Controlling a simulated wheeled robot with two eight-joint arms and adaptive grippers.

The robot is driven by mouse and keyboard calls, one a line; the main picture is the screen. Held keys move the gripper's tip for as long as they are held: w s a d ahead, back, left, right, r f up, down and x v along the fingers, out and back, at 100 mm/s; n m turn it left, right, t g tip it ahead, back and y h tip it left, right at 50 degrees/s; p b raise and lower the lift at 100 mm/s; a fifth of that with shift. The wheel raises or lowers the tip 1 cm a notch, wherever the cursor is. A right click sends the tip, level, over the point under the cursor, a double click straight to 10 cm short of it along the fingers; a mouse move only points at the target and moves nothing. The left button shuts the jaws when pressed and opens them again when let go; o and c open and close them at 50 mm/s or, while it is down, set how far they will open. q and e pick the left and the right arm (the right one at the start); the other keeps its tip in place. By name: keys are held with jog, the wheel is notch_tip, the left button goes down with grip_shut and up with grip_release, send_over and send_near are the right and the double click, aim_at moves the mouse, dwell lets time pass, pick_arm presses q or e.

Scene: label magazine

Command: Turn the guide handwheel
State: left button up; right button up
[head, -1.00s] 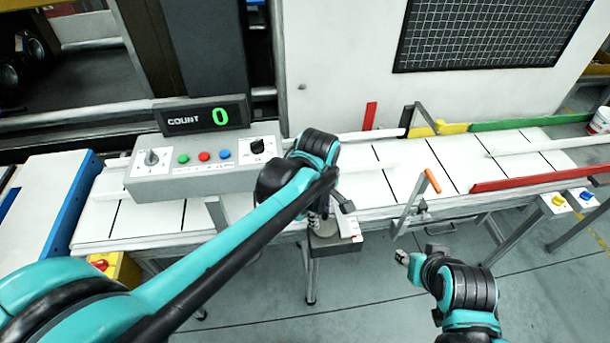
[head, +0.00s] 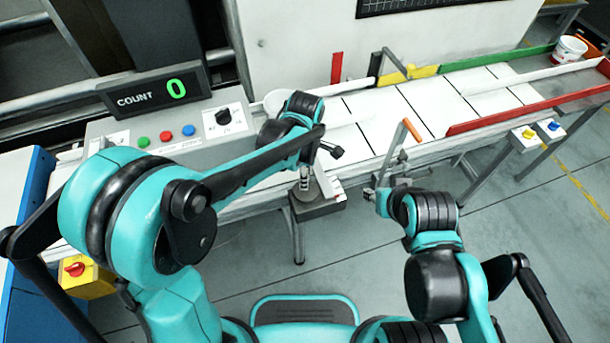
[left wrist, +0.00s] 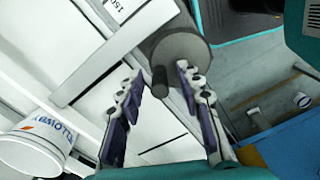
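The guide handwheel shows in the left wrist view as a dark grey round wheel (left wrist: 182,46) with a small dark peg handle (left wrist: 159,80). My left gripper (left wrist: 160,76) is open, with the peg in the gap between its two purple-padded fingers; I cannot tell whether either finger touches it. In the head view, the left gripper (head: 306,178) points down over the handwheel (head: 301,197) on its dark box, and the arm and fingers hide part of it. My right gripper (head: 383,198) is beside a grey bracket in front of the conveyor; its fingers are too small to read.
The conveyor (head: 440,100) runs behind, with a red rail (head: 530,112) and an orange-handled lever (head: 411,130). A control panel (head: 165,150) and a display reading 0 (head: 160,90) stand at left. A white bucket (head: 569,50) is far right. Floor in front is open.

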pick_arm(q)
grip_shut()
jog(key=shift+d+m, duration=0.1)
jog(key=shift+m, duration=0.3)
